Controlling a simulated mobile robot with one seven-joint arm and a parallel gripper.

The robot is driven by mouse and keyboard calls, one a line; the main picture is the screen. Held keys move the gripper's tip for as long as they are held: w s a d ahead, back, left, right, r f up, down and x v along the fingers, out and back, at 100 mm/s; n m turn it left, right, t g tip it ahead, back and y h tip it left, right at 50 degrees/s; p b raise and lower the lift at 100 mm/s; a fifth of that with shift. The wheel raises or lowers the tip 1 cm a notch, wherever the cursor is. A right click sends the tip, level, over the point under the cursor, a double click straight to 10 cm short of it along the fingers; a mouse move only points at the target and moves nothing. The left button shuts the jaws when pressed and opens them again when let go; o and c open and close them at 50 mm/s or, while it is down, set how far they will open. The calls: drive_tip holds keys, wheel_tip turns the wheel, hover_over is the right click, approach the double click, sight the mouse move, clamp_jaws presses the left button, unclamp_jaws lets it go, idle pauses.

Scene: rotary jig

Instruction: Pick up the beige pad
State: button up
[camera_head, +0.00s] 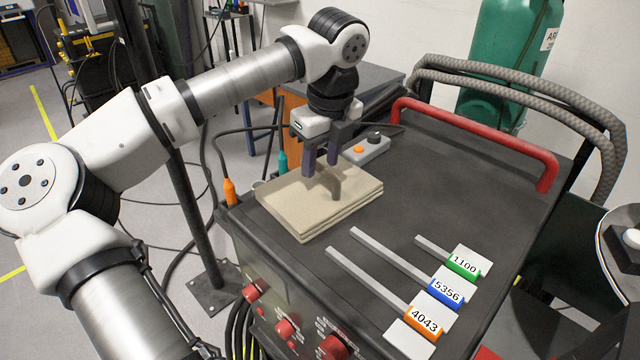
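The beige pad (285,210) lies flat on the dark top of the red-railed cart, at its left front corner. Its edge shows several layers. A grey-brown curved piece like a handle (334,187) stands on or just above its middle; its left end is close to my fingers. My gripper (321,168) points down over the back half of the pad. Its two dark purple fingers are apart, with a gap showing between them. I cannot tell whether the fingertips touch the curved piece or the pad.
A small grey box with an orange button (371,149) sits behind the pad. Thin rods with labels 1100 (464,263), 5356 (446,291) and 4043 (424,321) lie at the right front. A red rail (475,140) borders the back. The middle right is clear.

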sight(320, 166)
drive_tip(key=shift+w+a+f+p, duration=0.1)
drive_tip(key=shift+w+f+p, duration=0.1)
drive_tip(key=shift+f, duration=0.55)
drive_tip(key=shift+w+a+f+p, duration=0.1)
drive_tip(key=shift+f+p, duration=0.05)
drive_tip(key=shift+f, duration=0.6)
drive_tip(key=shift+c, duration=0.5)
clamp_jaws()
